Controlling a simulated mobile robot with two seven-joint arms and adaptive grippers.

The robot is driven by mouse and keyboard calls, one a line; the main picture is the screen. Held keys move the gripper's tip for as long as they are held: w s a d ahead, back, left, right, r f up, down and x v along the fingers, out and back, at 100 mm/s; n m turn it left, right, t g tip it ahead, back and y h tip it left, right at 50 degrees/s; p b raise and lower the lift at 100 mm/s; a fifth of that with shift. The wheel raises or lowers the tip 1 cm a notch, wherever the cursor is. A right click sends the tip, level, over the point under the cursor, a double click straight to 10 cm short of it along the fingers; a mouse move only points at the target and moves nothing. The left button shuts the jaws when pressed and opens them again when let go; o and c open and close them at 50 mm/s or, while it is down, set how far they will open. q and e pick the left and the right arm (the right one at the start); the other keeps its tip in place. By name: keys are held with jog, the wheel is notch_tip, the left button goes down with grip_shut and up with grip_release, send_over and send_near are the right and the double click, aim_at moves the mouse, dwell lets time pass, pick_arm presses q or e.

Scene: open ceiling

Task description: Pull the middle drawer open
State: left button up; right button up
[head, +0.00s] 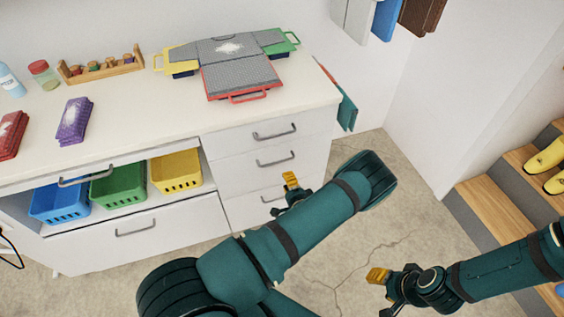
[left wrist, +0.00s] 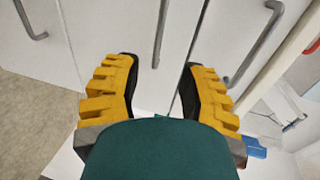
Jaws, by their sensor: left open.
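The white cabinet has a stack of three drawers at its right end. The middle drawer (head: 240,171) is closed, and its grey bar handle (head: 275,160) lies between the top and bottom handles. In the left wrist view the middle handle (left wrist: 160,35) appears ahead, between my open yellow fingers; no contact shows. My left gripper (head: 291,181) is in front of the drawer stack, partly hidden by my green forearm. It also shows in the left wrist view (left wrist: 156,92), empty. My right gripper (head: 380,285) is over the floor at lower right, away from the cabinet; its opening is unclear.
The top drawer handle (head: 274,132) and bottom drawer handle (head: 272,198) are close above and below. Blue, green and yellow baskets (head: 176,172) sit in the open shelf. A folding board with a grey shirt (head: 240,75) lies on the worktop. Wooden steps (head: 500,205) are at right.

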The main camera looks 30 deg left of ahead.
aim_at(278, 162)
pick_arm(q)
jog(key=shift+b+x, duration=1.15)
jog(key=shift+x, duration=4.85)
jog(key=shift+o, duration=0.2)
grip_shut()
